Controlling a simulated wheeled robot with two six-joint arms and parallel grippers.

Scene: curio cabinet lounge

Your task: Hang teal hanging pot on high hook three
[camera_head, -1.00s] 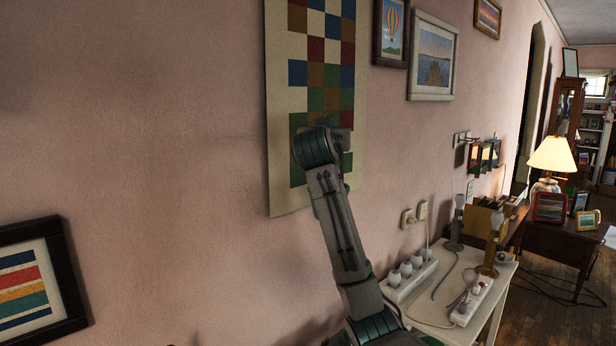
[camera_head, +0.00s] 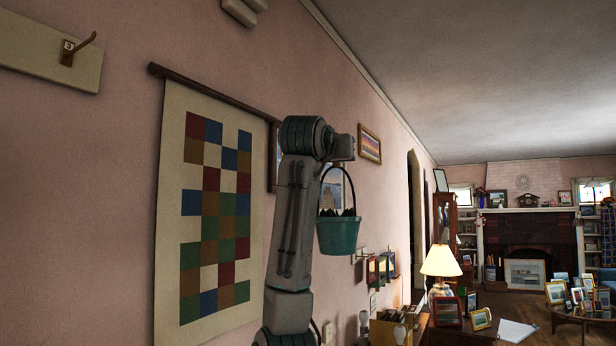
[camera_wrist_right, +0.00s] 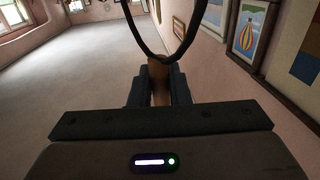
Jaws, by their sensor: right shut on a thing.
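The teal hanging pot (camera_head: 338,235) hangs upright below the end of my right arm in the head view, with dark green leaves at its rim and a dark loop handle. My right gripper (camera_wrist_right: 159,88) is shut on a brown grip at the handle; the dark handle loop (camera_wrist_right: 133,38) arcs through the wrist view. In the head view the fingers are hard to make out. High hook three (camera_head: 85,42), a brown hook by a small "3" label, is on a pale board at the upper left, bare and well left of the pot. My left gripper is out of view.
A checkered wall hanging (camera_head: 212,215) on a dark rod (camera_head: 210,92) covers the wall between hook board (camera_head: 50,62) and arm. Framed pictures (camera_head: 370,144) hang further along the wall. A lit lamp (camera_head: 440,262) and a table with frames stand at the right.

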